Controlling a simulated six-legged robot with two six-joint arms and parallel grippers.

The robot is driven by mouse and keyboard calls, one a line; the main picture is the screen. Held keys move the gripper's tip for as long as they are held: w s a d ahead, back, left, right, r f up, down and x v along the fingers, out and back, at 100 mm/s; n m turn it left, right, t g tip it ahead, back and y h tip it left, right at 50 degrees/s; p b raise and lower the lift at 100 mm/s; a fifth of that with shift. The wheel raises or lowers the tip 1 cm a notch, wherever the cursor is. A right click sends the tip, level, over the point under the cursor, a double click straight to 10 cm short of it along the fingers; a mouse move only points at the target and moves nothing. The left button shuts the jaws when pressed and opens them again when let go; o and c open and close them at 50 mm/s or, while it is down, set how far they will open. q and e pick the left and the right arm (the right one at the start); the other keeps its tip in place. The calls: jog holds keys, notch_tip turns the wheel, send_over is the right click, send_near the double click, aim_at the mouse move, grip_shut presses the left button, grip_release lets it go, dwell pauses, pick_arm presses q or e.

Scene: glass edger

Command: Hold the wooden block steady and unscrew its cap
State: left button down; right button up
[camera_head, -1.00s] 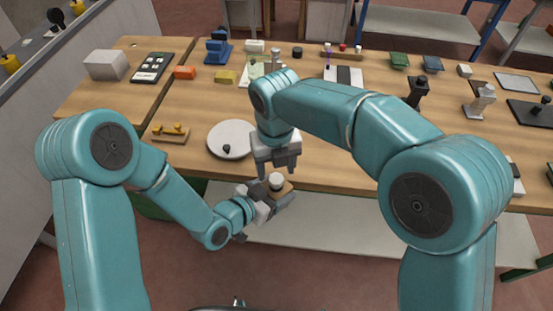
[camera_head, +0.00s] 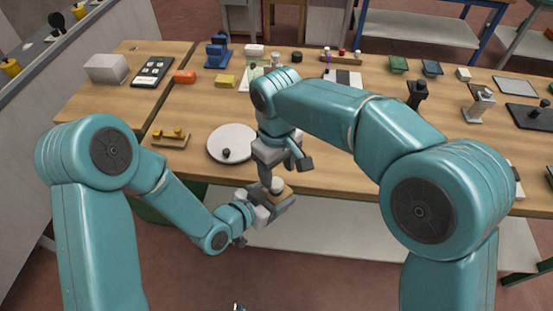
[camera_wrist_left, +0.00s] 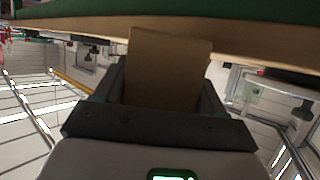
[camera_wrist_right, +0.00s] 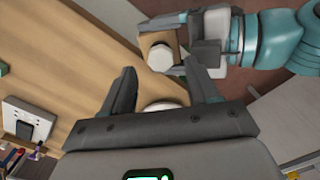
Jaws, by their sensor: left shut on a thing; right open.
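The wooden block (camera_head: 287,193) is a light brown piece held out in front of the table's front edge. Its white round cap (camera_head: 277,184) is on its top and also shows in the right wrist view (camera_wrist_right: 160,58). My left gripper (camera_head: 274,206) is shut on the block; the left wrist view shows the block (camera_wrist_left: 168,68) between its fingers. My right gripper (camera_head: 284,167) is open and empty, just above and behind the cap. In the right wrist view, the cap lies beyond the spread fingertips (camera_wrist_right: 168,82), not between them.
The wooden table (camera_head: 330,165) stands behind the grippers. A round white plate (camera_head: 225,135) with a dark knob and a small wooden rack (camera_head: 170,139) lie near its front left. Several small items stand along the back. Free room lies in front of the table.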

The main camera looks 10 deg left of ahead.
aim_at(277, 183)
jog(key=m, duration=0.5)
jog(key=shift+r, duration=0.25)
jog(key=m, duration=0.3)
jog(key=shift+r, duration=0.15)
jog(key=m, duration=0.5)
jog(key=shift+r, duration=0.35)
jog(key=shift+r+m, duration=0.1)
jog(key=shift+m, duration=0.6)
jog(key=shift+w+a+r, duration=0.1)
jog(key=shift+r, duration=0.05)
notch_tip(277, 183, down, 8)
jog(key=shift+r, duration=0.2)
